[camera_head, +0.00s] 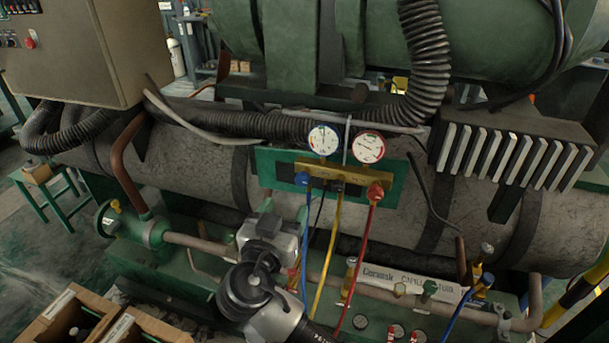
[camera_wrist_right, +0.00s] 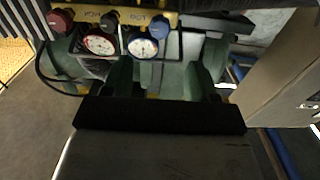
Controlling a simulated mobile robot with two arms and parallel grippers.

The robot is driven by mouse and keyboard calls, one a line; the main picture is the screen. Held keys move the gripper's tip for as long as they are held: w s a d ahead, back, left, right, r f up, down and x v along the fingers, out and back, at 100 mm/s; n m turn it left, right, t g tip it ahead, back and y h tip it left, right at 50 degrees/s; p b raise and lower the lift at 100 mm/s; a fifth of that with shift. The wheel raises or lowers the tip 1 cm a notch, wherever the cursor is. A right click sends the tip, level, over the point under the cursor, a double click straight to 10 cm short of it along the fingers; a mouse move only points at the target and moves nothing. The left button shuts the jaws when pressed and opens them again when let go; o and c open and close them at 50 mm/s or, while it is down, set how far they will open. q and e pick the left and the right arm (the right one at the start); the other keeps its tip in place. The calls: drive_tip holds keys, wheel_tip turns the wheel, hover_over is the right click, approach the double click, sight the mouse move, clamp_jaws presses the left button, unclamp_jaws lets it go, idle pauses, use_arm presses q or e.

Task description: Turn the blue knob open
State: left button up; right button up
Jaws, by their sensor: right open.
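The blue knob (camera_head: 303,179) sits at the left end of a brass manifold (camera_head: 335,172) on a green panel. It also shows near the top of the right wrist view (camera_wrist_right: 160,23). My right gripper (camera_head: 284,208) is just below and left of the knob in the head view. In the right wrist view my right gripper (camera_wrist_right: 160,66) is open, with nothing between its fingers. The knob shows beyond the fingertips, apart from them, roughly in line with the gap. My left gripper is out of view.
Two gauges (camera_head: 323,140) (camera_head: 369,147) sit above the manifold, and a red knob (camera_head: 375,190) is at its right end. Blue, yellow and red hoses (camera_head: 365,260) hang below, close to my right arm. Cardboard boxes (camera_head: 70,309) stand at lower left.

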sight(301, 181)
drive_tip(key=p+x, duration=0.2)
drive_tip(key=x, duration=0.6)
drive_tip(key=shift+w+d, duration=0.1)
drive_tip(key=shift+w, duration=0.3)
drive_tip(key=shift+w+d+f, duration=0.1)
drive_tip(key=shift+w+d, duration=0.1)
drive_tip(key=shift+w, duration=0.3)
drive_tip(key=c, duration=0.9)
